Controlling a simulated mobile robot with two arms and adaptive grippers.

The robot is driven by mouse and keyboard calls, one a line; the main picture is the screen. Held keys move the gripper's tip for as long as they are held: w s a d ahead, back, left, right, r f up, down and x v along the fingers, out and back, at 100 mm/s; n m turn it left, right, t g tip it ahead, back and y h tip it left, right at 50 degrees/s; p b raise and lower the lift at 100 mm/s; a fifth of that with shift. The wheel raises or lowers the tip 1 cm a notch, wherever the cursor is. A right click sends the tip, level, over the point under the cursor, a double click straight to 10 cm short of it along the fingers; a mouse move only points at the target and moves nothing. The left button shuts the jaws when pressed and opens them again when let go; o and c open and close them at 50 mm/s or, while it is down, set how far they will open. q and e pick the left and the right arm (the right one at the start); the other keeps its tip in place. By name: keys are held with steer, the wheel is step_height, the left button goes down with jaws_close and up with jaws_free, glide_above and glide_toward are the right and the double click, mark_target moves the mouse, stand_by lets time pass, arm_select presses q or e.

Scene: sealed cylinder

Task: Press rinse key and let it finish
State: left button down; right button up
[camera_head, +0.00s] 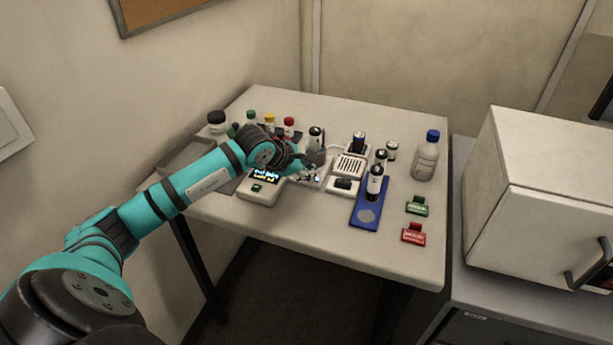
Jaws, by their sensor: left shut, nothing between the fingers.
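My left arm reaches in from the left over the white table (330,245). My left gripper (315,179) is shut and empty, low over a small white device with a tiny lit spot; whether it touches a key there is too small to tell. A white box with a lit display (265,175) and a green key (257,188) stands just left of the gripper, partly behind my arm. A grey and black cylinder (316,146) stands upright just behind the gripper. I cannot read which key is the rinse key. My right gripper is not in view.
A grey tray (186,157) is at left. The front table is clear.

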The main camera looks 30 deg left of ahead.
arm_select(q)
steer(key=shift+r, duration=0.8)
steer(key=shift+r+p, duration=1.45)
steer(key=shift+r, duration=1.05)
